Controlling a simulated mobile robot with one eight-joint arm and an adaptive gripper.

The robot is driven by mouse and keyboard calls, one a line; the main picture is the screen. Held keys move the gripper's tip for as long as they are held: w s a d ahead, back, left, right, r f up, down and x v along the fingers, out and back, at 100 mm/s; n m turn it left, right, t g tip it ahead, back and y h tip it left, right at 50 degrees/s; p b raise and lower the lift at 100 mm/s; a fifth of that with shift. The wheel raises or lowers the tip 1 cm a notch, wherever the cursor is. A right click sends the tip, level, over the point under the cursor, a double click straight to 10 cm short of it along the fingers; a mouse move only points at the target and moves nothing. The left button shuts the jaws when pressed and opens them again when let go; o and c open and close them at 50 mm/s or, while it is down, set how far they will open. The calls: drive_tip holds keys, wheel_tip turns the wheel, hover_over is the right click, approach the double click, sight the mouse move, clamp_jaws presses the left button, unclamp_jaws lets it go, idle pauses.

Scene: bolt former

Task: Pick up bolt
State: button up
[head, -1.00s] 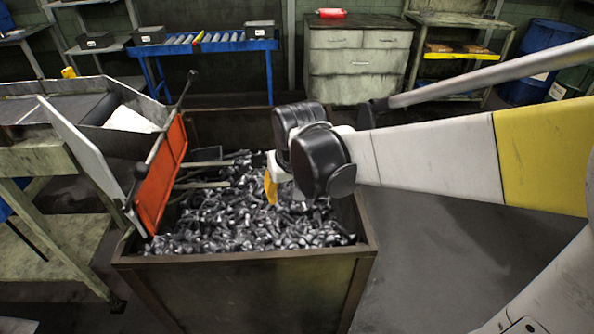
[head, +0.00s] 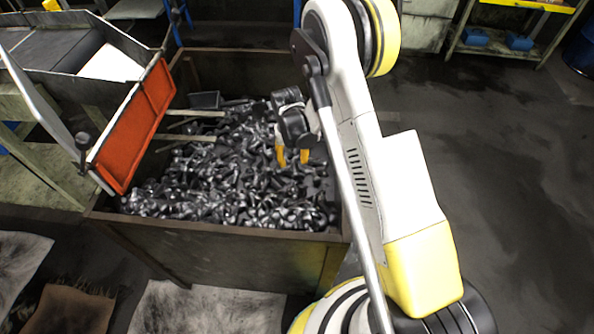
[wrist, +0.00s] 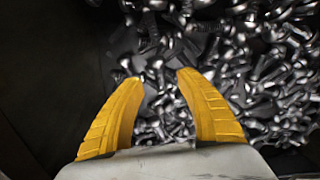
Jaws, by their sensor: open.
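Many loose metal bolts (head: 230,190) lie heaped in a large brown metal bin (head: 215,235). They also fill the upper right of the wrist view (wrist: 262,70). My gripper (head: 293,157) is over the right part of the heap, with its yellow fingers pointing down. In the wrist view my gripper's two yellow fingers (wrist: 155,80) are spread apart with nothing held between them. Bolts show beyond the gap between the fingertips. I cannot tell whether the tips touch any bolt.
An orange-red flap (head: 137,125) on a chute overhangs the bin's left side. A dark wall of the bin fills the left of the wrist view. Pale mats (head: 200,307) lie on the floor in front. The floor to the right of the bin is clear.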

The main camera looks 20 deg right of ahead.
sight(295, 171)
wheel_tip(295, 171, down, 3)
drive_tip(key=shift+d+b, duration=0.1)
drive_tip(key=shift+b, duration=0.3)
drive_tip(key=f+b, duration=0.2)
drive_tip(key=f, duration=0.1)
drive_tip(key=f+b, duration=0.1)
drive_tip(key=f, duration=0.1)
drive_tip(key=shift+w+d+f, duration=0.15)
drive_tip(key=shift+w+d, duration=0.25)
drive_tip(key=shift+c, duration=0.2)
clamp_jaws()
